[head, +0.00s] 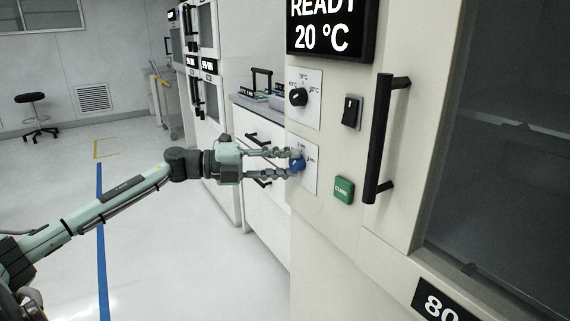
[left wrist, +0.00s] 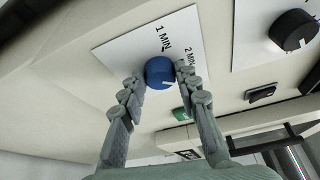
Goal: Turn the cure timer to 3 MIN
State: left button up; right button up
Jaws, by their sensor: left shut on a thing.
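The cure timer is a blue round knob (head: 298,165) on a white dial plate (head: 310,171), low on the machine's front panel. It also shows in the left wrist view (left wrist: 159,70), with the labels 1 MIN and 2 MIN readable on the plate. A 3 MIN label is not readable; a finger covers part of the plate. A pale mark on the knob points right and slightly down in the wrist view. My left gripper (head: 295,162) is shut on the knob, one finger on each side. My right gripper is not in view.
Above the timer is a black temperature knob (head: 298,97). To its right are a black rocker switch (head: 352,111), a green CURE button (head: 344,189) and a long door handle (head: 385,140). A display (head: 330,27) reads READY 20 °C. Open floor lies left.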

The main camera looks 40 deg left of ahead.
pick_arm(q)
jog(key=shift+r+m+y, duration=0.1)
jog(key=shift+m+y, duration=0.3)
jog(key=shift+m, duration=0.6)
jog(key=shift+d+m+g+y, duration=0.1)
jog(key=shift+m+g+y, duration=0.2)
jog(key=shift+m, duration=0.2)
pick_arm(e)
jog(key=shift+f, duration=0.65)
pick_arm(q)
jog(key=o, duration=1.2)
jog(key=shift+c, duration=0.2)
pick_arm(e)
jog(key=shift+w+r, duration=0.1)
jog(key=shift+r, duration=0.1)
